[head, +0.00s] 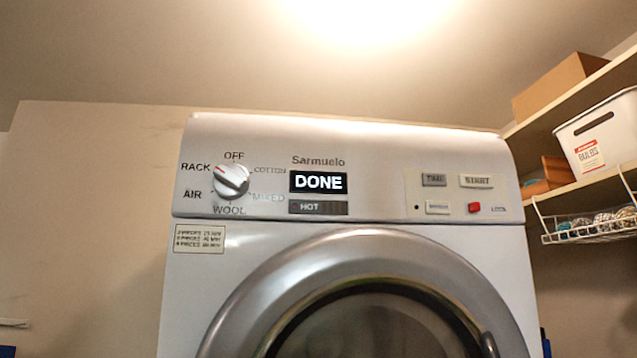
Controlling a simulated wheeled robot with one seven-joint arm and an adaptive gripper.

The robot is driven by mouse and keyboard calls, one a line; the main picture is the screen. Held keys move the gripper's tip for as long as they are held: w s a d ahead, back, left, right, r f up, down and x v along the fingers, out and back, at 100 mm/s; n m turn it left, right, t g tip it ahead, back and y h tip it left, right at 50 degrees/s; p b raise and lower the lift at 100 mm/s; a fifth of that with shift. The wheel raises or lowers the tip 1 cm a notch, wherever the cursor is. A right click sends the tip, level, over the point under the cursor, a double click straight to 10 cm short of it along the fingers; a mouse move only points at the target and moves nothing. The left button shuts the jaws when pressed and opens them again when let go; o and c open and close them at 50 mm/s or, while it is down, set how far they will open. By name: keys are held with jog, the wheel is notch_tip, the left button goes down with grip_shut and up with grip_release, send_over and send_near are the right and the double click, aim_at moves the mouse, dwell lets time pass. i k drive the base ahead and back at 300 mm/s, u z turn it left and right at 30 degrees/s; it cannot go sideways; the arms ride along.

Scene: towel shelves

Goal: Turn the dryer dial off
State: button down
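The dryer dial (231,180) is a round white knob at the left of the dryer's control panel (380,150). Labels around it read OFF at the top, COTTON, MIXED, WOOL, AIR and RACK. The knob's grip bar lies diagonally, and a small red mark at its upper-left end points toward RACK. The display (318,182) reads DONE, with HOT on a strip below it. The dryer (200,290) is white with a round grey-rimmed door that appears closed. My gripper is not in view, and nothing covers the dial.
On the right, shelves hold a cardboard box (558,84), a white bin (598,135) labelled BULBS and a wooden item (547,175). A wire basket (590,230) hangs below and sticks out beside the dryer. The space left of the dryer looks mostly clear.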

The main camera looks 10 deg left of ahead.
aim_at(231, 181)
jog(key=u, duration=0.05)
jog(key=k, duration=0.5)
jog(key=u, duration=0.6)
jog(key=i, duration=0.2)
